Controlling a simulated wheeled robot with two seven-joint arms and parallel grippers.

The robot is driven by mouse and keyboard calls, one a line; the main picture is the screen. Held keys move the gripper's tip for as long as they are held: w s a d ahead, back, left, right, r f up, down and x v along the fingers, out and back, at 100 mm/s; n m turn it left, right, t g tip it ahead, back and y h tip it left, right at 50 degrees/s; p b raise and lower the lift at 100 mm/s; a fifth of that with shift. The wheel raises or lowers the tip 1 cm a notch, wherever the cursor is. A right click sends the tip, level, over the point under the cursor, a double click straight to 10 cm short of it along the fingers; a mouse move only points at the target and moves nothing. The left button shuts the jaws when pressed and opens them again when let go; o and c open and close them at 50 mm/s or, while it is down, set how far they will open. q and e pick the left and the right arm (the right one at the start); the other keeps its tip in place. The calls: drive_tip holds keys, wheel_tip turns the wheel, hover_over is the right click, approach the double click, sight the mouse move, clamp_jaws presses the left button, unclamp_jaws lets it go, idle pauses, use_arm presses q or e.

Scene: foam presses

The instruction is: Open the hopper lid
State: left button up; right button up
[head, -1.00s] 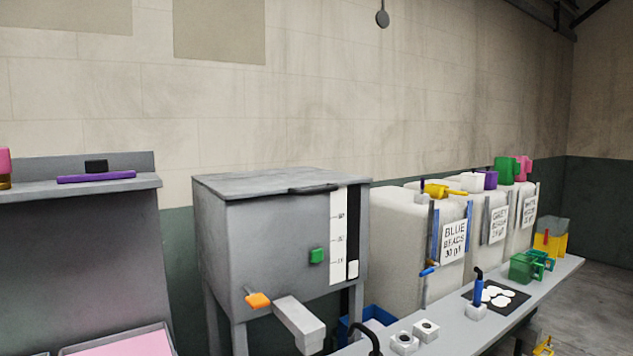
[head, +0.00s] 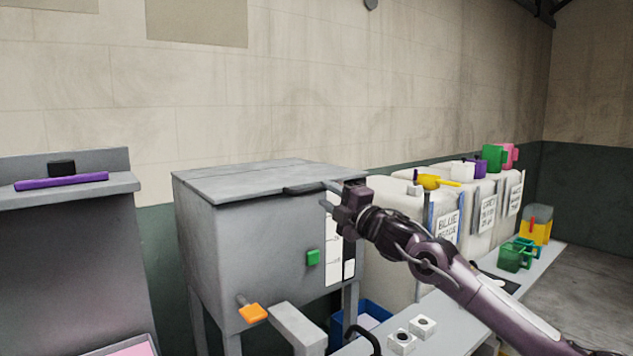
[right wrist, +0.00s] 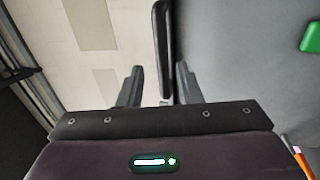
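The grey hopper (head: 245,245) stands left of centre in the head view. Its flat lid (head: 250,178) lies shut on top. A dark bar handle (head: 305,189) sits at the lid's front edge; it also shows in the right wrist view (right wrist: 162,45). My right gripper (head: 328,194) is at the right end of this handle. In the right wrist view my right gripper (right wrist: 160,76) has its fingers apart, with the handle's near end lying between them in the picture and no finger visibly touching it. My left gripper is out of view.
A green button (head: 313,257) and an orange-tipped lever (head: 252,313) are on the hopper front. White bead containers (head: 405,205) stand to the right behind a narrow bench (head: 455,325). A grey shelf unit (head: 75,240) stands at left. The wall above the lid is clear.

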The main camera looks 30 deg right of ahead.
sight(318, 191)
drive_tip(key=p+x, duration=0.2)
drive_tip(key=x, duration=0.2)
drive_tip(key=shift+w, duration=0.15)
drive_tip(key=shift+w+a, duration=0.1)
drive_tip(key=shift+w, duration=0.3)
drive_tip(key=shift+f, duration=0.1)
drive_tip(key=c, duration=0.7)
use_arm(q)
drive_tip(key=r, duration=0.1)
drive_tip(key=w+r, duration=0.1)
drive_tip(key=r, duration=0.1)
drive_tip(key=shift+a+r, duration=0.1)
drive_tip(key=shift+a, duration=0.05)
